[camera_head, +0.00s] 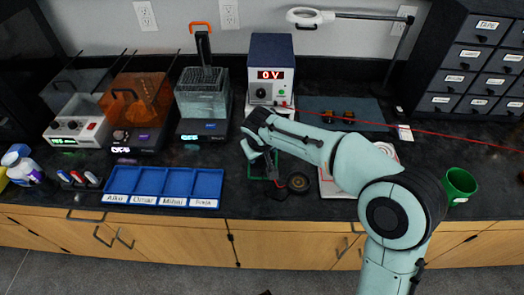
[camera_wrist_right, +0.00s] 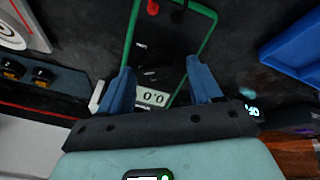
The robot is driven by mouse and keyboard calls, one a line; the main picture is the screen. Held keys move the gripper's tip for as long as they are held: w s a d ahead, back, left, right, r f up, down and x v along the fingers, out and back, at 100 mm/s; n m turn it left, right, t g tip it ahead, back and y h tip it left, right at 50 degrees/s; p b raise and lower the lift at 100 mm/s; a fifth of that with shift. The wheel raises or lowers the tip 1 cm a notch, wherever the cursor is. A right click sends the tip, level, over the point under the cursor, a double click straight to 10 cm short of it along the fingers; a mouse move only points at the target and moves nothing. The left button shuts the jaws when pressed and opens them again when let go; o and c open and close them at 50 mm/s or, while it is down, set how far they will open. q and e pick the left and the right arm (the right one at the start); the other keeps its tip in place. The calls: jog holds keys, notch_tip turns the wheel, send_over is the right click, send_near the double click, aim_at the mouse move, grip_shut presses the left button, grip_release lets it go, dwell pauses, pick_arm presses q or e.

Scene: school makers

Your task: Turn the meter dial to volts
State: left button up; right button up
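The meter, dark with a green edge, lies on the black worktop in front of the power supply; part of its edge shows in the head view (camera_head: 251,172), behind my right gripper (camera_head: 262,155). The right wrist view shows the meter's face (camera_wrist_right: 180,48), with a display (camera_wrist_right: 152,96) reading 0.0 and a red and a black lead at its far end. Its dial and small white markings are too dark to read. My right gripper (camera_wrist_right: 162,85) is open, its two blue fingers apart over the meter. Contact with the dial cannot be told. My left gripper is out of view.
A power supply (camera_head: 271,48) reading 0 V stands behind, with a red line running right. A blue divided tray (camera_head: 163,203) lies left, a round dark object (camera_head: 298,183) lies close right, and a green cup (camera_head: 459,186) stands far right.

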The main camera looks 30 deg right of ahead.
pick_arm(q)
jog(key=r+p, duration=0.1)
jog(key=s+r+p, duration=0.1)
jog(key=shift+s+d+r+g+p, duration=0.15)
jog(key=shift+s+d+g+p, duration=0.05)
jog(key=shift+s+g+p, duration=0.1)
pick_arm(e)
jog(key=v, duration=1.3)
jog(key=shift+r, duration=0.15)
jog(key=shift+a, duration=0.15)
